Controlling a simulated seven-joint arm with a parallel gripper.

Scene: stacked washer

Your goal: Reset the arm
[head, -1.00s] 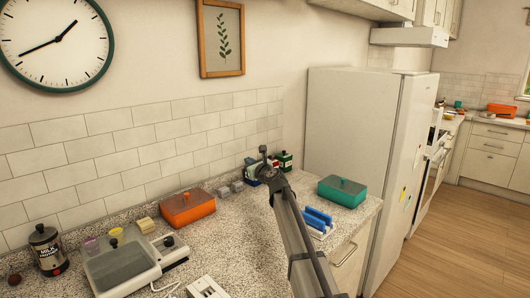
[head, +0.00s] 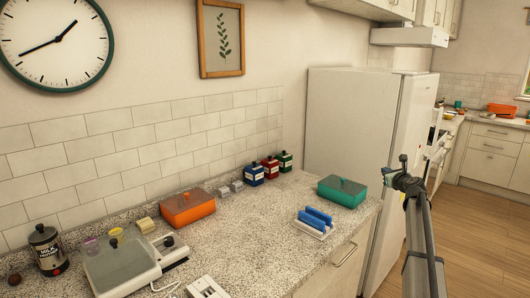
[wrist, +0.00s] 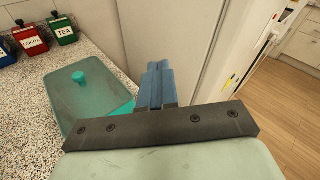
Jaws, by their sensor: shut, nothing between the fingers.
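My gripper (head: 403,161) is raised at the right in the head view, in front of the fridge side and past the counter's right edge. In the wrist view its blue-grey fingers (wrist: 157,84) are together with nothing between them. They point toward the white fridge (wrist: 185,35). The teal lidded box (wrist: 88,97) is to the left of the fingers in the wrist view, apart from them. My arm extends down to the bottom right of the head view.
Open floor (head: 480,225) lies at the right.

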